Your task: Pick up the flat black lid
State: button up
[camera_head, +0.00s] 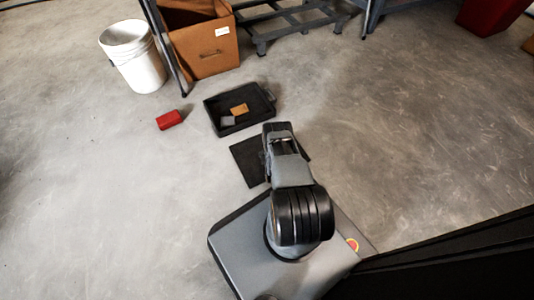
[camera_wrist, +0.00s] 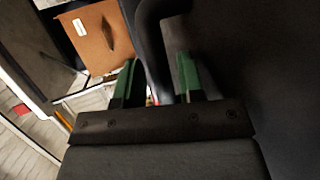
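The flat black lid (camera_head: 247,165) lies on the concrete floor in the head view, in front of my base. My arm covers its middle and right part; a corner shows to the right of the arm. In the wrist view my gripper (camera_wrist: 160,75) has its two green fingers apart. A dark curved bar passes between or behind them, beside a large dark surface on the right; I cannot tell whether these belong to the lid. No firm contact with the fingers shows. In the head view the fingertips are hidden by my arm.
A black tray (camera_head: 213,119) holding an orange-brown block (camera_head: 239,109) and a grey block (camera_head: 228,121) stands just beyond the lid. A red block (camera_head: 169,119) lies to its left. A white bucket (camera_head: 138,62) and brown box (camera_head: 205,50) stand behind. Floor at right is clear.

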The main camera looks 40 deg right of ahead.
jog(key=shift+w+d+f, duration=0.3)
jog(key=shift+w+d, duration=0.15)
jog(key=shift+w, duration=0.05)
jog(key=shift+a, duration=0.1)
jog(key=shift+c, duration=0.8)
jog(key=shift+r, duration=0.1)
grip_shut()
